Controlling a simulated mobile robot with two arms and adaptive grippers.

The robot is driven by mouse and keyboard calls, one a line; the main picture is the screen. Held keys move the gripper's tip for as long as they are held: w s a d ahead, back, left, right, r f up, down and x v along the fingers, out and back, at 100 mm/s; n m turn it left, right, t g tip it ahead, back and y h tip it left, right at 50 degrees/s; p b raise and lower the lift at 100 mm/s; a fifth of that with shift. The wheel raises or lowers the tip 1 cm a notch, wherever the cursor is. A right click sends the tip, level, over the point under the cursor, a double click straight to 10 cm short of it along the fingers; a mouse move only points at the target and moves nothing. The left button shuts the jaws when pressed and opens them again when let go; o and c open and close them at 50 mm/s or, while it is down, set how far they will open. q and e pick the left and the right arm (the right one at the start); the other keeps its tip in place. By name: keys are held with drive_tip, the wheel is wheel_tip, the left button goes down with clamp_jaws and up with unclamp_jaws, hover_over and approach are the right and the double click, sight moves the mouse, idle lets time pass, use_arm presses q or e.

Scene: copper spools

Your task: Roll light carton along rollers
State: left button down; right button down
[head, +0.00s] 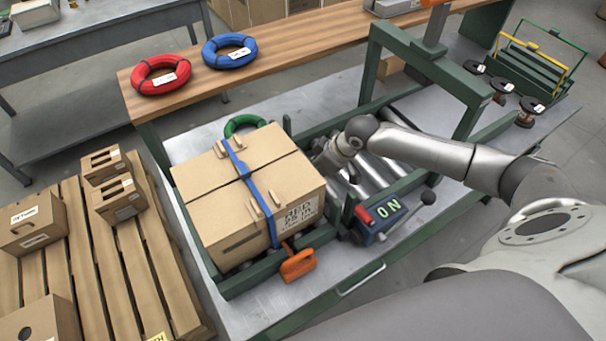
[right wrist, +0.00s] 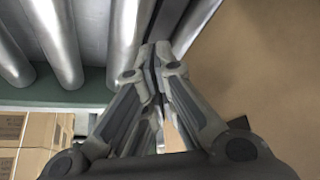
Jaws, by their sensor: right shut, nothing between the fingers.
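A large brown carton (head: 225,205) with a blue strap and a printed label sits on the left part of the green-framed conveyor. Its side fills the right of the right wrist view (right wrist: 265,60). Bare steel rollers (head: 385,172) lie to its right and also show in the right wrist view (right wrist: 60,45). My right gripper (head: 325,162) is at the carton's right side, low over the rollers. Its fingers (right wrist: 158,52) are shut and empty; I cannot tell whether they touch the carton. My left gripper is out of view.
A green frame (head: 375,60) spans the rollers. A box marked ON with a lever (head: 380,218) and an orange handle (head: 298,265) are at the near side. A pallet (head: 115,265) with small cartons stands left. Red (head: 160,75) and blue (head: 230,50) coils lie on the wooden shelf.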

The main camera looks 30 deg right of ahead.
drive_tip(key=shift+d, duration=0.75)
drive_tip(key=shift+d+r, duration=0.1)
wheel_tip(320, 180, up, 13)
drive_tip(key=d+p, duration=0.2)
drive_tip(key=p, duration=0.9)
drive_tip(key=shift+w+d, duration=0.15)
drive_tip(key=shift+d, duration=0.25)
drive_tip(key=shift+f, duration=0.2)
